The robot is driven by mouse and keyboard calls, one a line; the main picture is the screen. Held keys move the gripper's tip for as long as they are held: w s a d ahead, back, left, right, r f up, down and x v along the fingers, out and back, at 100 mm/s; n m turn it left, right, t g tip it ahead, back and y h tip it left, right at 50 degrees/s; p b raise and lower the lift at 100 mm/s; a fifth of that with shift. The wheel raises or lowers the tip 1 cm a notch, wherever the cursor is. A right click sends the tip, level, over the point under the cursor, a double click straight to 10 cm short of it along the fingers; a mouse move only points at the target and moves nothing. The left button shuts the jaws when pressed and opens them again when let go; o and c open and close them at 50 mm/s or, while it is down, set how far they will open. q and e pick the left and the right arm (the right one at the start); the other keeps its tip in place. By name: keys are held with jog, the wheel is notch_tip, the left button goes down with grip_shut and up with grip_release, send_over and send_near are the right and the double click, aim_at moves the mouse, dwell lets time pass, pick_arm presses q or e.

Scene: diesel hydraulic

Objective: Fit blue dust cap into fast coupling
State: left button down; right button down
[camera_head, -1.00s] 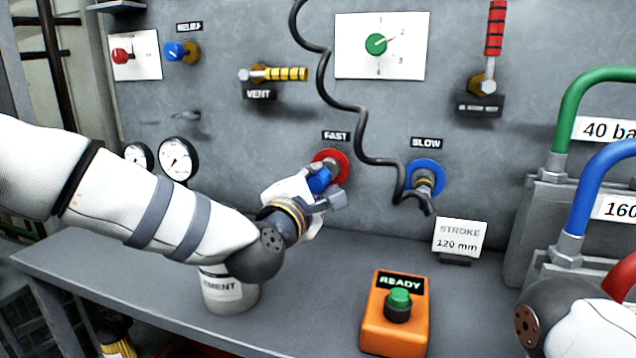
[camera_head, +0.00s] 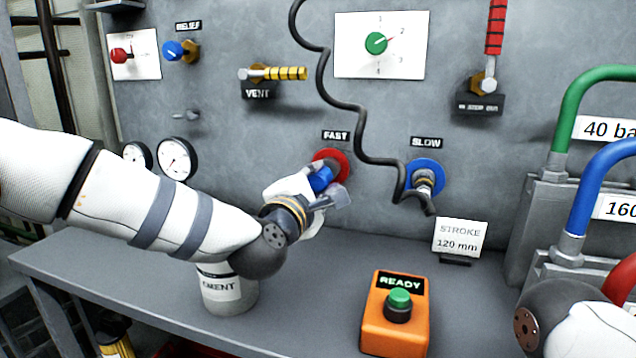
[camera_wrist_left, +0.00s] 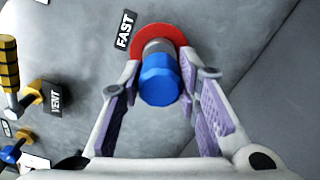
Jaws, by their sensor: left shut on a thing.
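The blue dust cap (camera_head: 320,179) is at the FAST coupling, in front of its red disc (camera_head: 333,160) on the grey panel. In the left wrist view, the blue cap (camera_wrist_left: 160,82) is in line with the grey metal coupling (camera_wrist_left: 158,48) and appears to meet it. How deep it sits cannot be told. My left gripper (camera_head: 328,188) is shut on the cap. Its purple-padded fingers lie on both sides of the cap in the left wrist view (camera_wrist_left: 165,84). My right gripper is not in view.
The SLOW coupling (camera_head: 425,181) with its blue disc is to the right. A black coiled cable (camera_head: 362,125) hangs between the two couplings. An orange READY button box (camera_head: 395,335), a STROKE card (camera_head: 459,237) and a labelled can (camera_head: 226,294) stand on the bench.

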pick_arm(q)
jog(key=shift+b+x, duration=0.4)
jog(key=shift+x, duration=0.65)
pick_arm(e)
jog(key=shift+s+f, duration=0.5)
pick_arm(q)
jog(key=c, duration=1.1)
grip_release()
